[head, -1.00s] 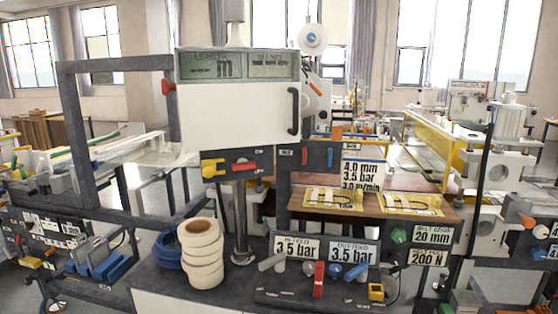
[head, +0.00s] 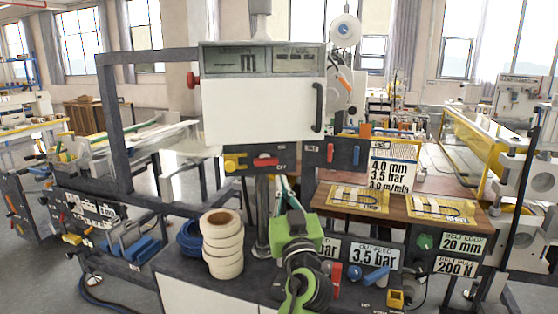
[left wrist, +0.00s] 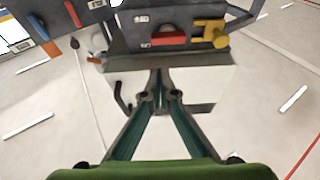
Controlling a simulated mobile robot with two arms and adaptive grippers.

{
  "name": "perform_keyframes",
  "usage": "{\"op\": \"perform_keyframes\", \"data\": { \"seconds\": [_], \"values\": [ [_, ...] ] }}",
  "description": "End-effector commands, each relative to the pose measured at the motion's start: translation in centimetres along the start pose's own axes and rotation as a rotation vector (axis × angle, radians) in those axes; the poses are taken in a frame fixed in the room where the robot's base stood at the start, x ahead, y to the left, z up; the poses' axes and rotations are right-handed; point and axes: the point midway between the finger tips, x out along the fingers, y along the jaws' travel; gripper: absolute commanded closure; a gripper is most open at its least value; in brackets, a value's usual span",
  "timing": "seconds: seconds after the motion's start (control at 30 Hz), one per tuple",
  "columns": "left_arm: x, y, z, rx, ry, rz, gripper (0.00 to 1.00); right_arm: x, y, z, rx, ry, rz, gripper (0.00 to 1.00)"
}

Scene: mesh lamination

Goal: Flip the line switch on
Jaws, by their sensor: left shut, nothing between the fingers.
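A dark switch panel (head: 238,150) hangs under the white cabinet and carries a red switch handle (head: 265,161) and a yellow knob (head: 235,163). I cannot tell from the labels which control is the line switch. My left gripper (head: 281,182) with green body stands below and just right of the red handle, its fingers pointing up. In the left wrist view, which is turned over, its fingers (left wrist: 160,94) are together and empty. The red handle (left wrist: 168,37) and yellow knob (left wrist: 207,33) lie beyond the fingertips. The fingers appear apart from the panel. My right gripper is out of view.
The white cabinet (head: 258,110) with a black handle sits above the panel. A second panel (head: 347,146) with red and blue levers is to its right. White tape rolls (head: 223,250) and a post stand near my left arm. Labelled control plates line the bench front.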

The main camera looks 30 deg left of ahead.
Motion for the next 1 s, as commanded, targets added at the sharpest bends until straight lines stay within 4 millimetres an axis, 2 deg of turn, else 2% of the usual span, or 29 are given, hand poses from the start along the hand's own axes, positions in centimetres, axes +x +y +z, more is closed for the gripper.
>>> {"op": "perform_keyframes", "data": {
  "seconds": [0.23, 0.37, 0.8, 1.0],
  "values": [
    [0.0, 0.0, 0.1, 0.002, -0.001, 0.001, 1.00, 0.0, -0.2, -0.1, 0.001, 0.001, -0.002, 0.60],
    [0.9, 0.1, -0.1, 0.003, -0.001, 0.001, 1.00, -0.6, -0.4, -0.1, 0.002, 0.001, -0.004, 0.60],
    [8.3, 0.0, -0.2, 0.005, -0.001, 0.001, 1.00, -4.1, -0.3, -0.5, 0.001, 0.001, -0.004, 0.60],
    [9.8, 0.1, 0.0, 0.003, -0.002, 0.002, 1.00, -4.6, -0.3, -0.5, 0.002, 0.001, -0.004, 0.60]
  ]
}}
